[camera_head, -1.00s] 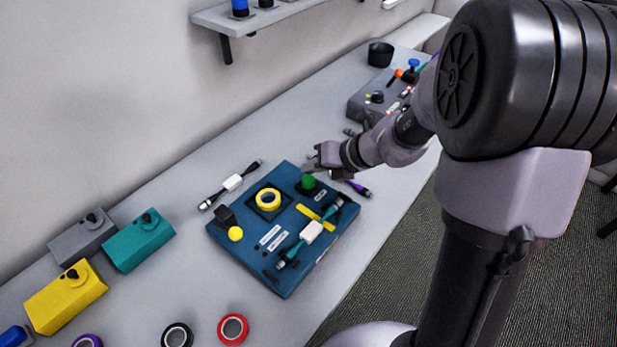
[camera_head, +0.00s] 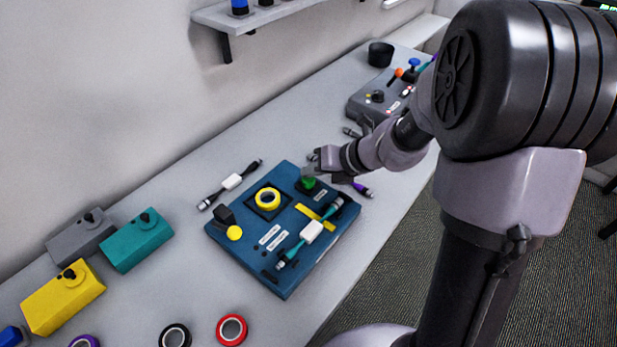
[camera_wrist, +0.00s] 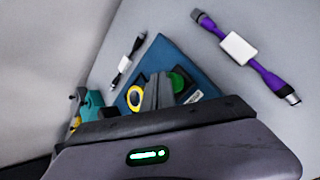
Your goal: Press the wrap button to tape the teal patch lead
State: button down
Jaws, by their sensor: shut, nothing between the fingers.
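The teal patch lead (camera_head: 325,215) with a white label (camera_head: 311,231) lies across the right side of the blue wrapping station (camera_head: 228,246). A green button (camera_head: 309,184), the likely wrap button, sits at the station's far corner; it also shows in the wrist view (camera_wrist: 178,83). A yellow tape roll (camera_head: 268,191) sits in a dark square on the station. My gripper (camera_head: 307,172) is shut and empty, its tips at the green button and partly hiding it. In the wrist view the shut fingers (camera_wrist: 157,92) overlap the button's left side. I cannot tell whether they touch it.
A black lead (camera_head: 232,181) with a white label lies left of the station, and a purple lead (camera_head: 360,188) lies right of it. Teal (camera_head: 137,243), grey (camera_head: 82,236) and yellow (camera_head: 62,298) boxes stand at left. A grey unit (camera_head: 370,103) stands farther back.

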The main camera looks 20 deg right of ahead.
aim_at(311, 180)
jog(key=shift+f, duration=0.35)
dwell(0.3)
jog(key=shift+r+p, duration=0.85)
jog(key=shift+r, duration=0.25)
notch_tip(311, 180, up, 6)
jog(key=p, duration=0.6)
